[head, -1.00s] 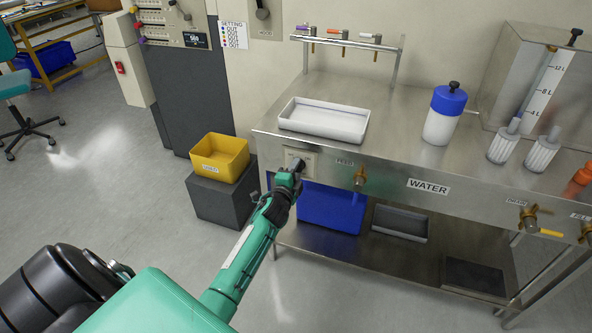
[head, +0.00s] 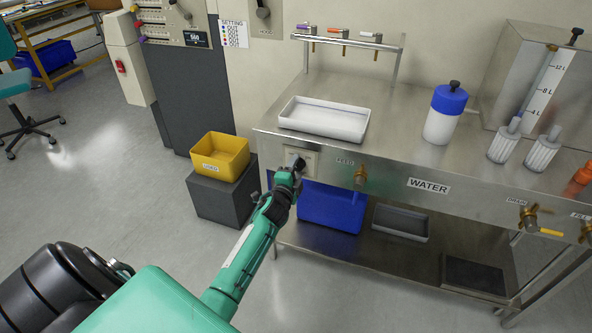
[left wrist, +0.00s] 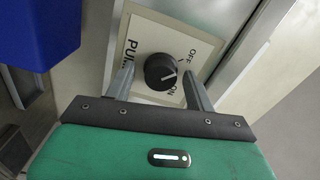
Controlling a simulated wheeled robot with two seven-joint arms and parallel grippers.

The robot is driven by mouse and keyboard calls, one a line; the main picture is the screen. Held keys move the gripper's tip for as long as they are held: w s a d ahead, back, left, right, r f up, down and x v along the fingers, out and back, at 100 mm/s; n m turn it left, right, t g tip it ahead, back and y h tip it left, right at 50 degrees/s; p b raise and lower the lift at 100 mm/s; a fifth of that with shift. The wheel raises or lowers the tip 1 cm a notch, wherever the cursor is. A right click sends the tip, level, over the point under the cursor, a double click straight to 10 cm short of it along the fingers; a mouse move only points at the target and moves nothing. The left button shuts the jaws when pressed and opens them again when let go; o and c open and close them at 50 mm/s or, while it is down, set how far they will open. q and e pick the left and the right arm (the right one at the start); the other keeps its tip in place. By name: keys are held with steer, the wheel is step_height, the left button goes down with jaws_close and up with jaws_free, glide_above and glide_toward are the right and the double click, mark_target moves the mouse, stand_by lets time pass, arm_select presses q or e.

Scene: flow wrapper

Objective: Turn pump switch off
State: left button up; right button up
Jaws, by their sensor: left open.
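The pump switch is a round black knob (left wrist: 161,71) on a pale plate (left wrist: 150,38) marked PUMP, partly hidden, with OFF and ON labels. A light mark on the knob points toward the ON side. In the head view the plate (head: 311,156) is on the front panel of the steel bench, below the white tray. My left gripper (head: 291,172) is at the plate. In the left wrist view my left gripper (left wrist: 158,85) is open, with one finger on each side of the knob and gaps visible between. My right gripper is in neither view.
The steel bench (head: 400,152) carries a white tray (head: 323,120) and a blue-topped bottle (head: 445,113). A brass valve (head: 360,177) sits right of the switch. A blue bin (head: 333,208) is below, and a yellow bin (head: 220,156) stands left on a dark box.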

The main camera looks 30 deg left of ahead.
arm_select(q)
steer(key=shift+s, duration=0.1)
steer(key=v, duration=1.3)
steer(key=shift+s+p, duration=0.3)
steer(key=shift+s, duration=0.05)
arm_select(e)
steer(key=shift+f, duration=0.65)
arm_select(q)
steer(key=shift+f, duration=0.1)
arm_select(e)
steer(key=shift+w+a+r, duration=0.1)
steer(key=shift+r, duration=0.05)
